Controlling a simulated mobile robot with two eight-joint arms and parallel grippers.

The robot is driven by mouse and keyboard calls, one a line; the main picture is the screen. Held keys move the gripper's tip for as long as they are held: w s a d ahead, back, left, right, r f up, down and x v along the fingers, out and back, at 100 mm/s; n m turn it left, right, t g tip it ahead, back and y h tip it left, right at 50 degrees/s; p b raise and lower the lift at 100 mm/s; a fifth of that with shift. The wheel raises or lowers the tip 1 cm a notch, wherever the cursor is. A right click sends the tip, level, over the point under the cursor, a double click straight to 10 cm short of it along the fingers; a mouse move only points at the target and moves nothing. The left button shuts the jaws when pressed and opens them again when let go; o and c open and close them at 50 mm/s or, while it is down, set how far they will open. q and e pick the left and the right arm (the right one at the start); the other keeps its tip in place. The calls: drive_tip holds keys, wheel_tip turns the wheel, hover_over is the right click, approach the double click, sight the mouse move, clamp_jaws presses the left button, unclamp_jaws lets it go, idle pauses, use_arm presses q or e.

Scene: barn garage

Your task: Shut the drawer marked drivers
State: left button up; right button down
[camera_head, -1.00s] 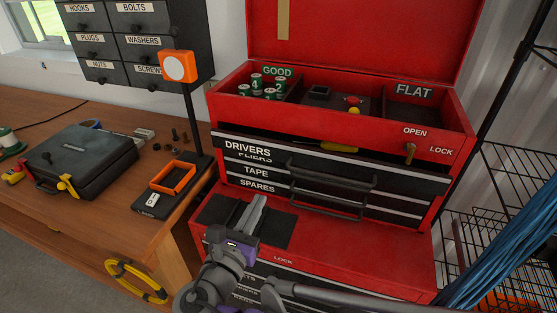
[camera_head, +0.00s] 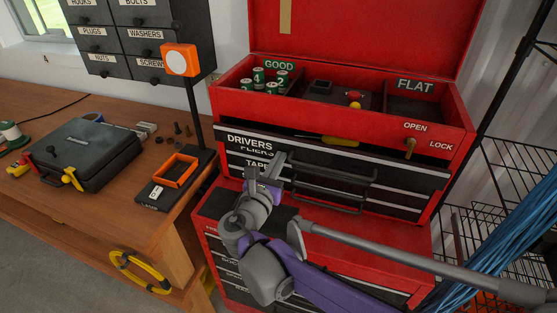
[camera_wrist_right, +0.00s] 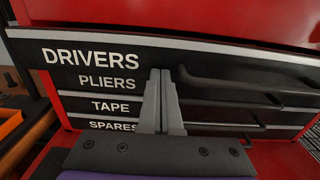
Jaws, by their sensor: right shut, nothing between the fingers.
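The drivers drawer (camera_head: 249,141) is the top drawer of the red tool chest (camera_head: 230,102). It stands partly open, its front out beyond the pliers, tape and spares drawers below. A screwdriver with a yellow handle (camera_head: 340,141) shows in its opening. In the right wrist view the drivers front (camera_wrist_right: 185,60) runs across the top. My right gripper (camera_head: 276,162) is shut and empty, close in front of the drawer stack, left of the black handles. Its fingertips (camera_wrist_right: 163,73) appear just below the drivers label's level; whether they touch is unclear. My left gripper is out of view.
Black drawer handles (camera_head: 330,177) project to the right of my right gripper. The top tray holds green-marked cells (camera_head: 258,75) under GOOD, and the FLAT bin is beside it. A wooden bench (camera_head: 110,205) is left; blue cable hangs right.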

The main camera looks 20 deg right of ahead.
sight(284, 149)
drive_tip(key=x, duration=0.4)
drive_tip(key=shift+w+d, duration=0.2)
drive_tip(key=shift+w, duration=0.15)
drive_tip(key=shift+r, duration=0.15)
